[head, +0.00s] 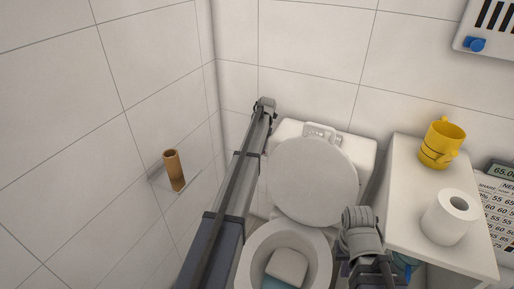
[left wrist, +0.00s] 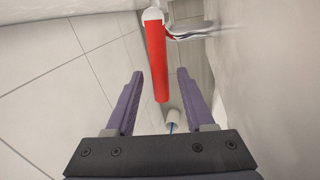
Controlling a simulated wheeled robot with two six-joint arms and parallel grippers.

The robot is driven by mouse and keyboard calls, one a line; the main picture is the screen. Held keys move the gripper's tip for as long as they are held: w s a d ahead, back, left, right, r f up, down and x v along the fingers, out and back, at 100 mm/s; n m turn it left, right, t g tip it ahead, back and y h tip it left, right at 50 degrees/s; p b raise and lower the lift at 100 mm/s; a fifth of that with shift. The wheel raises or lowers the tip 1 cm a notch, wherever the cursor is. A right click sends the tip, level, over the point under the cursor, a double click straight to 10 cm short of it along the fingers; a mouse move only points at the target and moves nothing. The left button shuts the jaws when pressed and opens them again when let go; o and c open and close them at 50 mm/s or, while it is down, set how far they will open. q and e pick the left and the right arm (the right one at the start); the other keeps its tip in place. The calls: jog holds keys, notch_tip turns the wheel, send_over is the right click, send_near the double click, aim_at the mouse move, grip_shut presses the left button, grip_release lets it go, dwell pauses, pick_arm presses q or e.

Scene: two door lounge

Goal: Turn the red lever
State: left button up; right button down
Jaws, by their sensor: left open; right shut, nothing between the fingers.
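The red lever (left wrist: 156,60) is a straight red bar fixed to a white mount at the top of the left wrist view. Its free end points down the picture, between the fingers of my open left gripper (left wrist: 160,73). I see no clear contact with either finger. In the head view my left arm reaches to the left side of the toilet cistern (head: 362,149); its fingers and the lever are hidden there. My right gripper (head: 360,226) is shut and empty, in front of the toilet, near the counter.
The toilet lid (head: 313,182) is raised above the seat (head: 256,245). A white counter (head: 399,190) at right bears stacked yellow cups (head: 440,143) and a paper roll (head: 447,219). A brown tube (head: 175,170) sits on the left wall. A small white cylinder (left wrist: 173,115) shows beyond the lever.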

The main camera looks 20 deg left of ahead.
pick_arm(q)
jog(key=shift+r, duration=0.1)
notch_tip(320, 180, up, 8)
jog(key=d+p, duration=0.1)
jog(key=p, duration=0.6)
jog(key=shift+d+f+p, duration=0.25)
jog(key=shift+d+p, duration=0.05)
jog(key=shift+p, duration=0.05)
jog(key=shift+s, duration=0.1)
jog(key=shift+c, duration=0.2)
